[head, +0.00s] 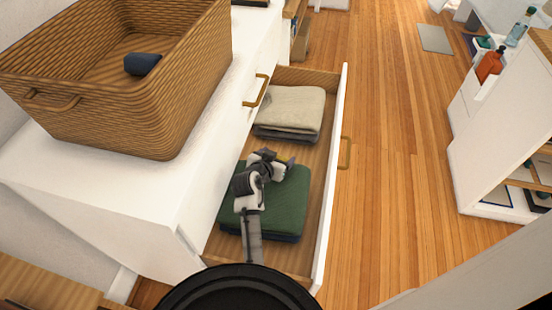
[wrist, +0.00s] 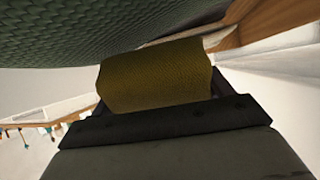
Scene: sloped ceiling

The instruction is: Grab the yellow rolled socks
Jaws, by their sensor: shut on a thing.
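The yellow rolled socks (wrist: 155,76) fill the middle of the wrist view, between the fingers of my gripper (wrist: 160,98). My gripper is shut on them. In the head view my gripper (head: 284,162) is inside the open drawer, over the green folded cloth, and only a small yellow bit of the socks (head: 283,158) shows beside it. Most of the socks is hidden there by my arm. The green woven cloth (wrist: 60,35) is close to the socks in the wrist view; I cannot tell whether they touch.
The open drawer (head: 322,190) also holds a folded beige cloth (head: 290,107) behind the green folded cloth (head: 289,205). A wicker basket (head: 185,105) with a dark blue roll (head: 142,63) stands on the white dresser (head: 150,195). Wooden floor (head: 395,150) is clear to the right.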

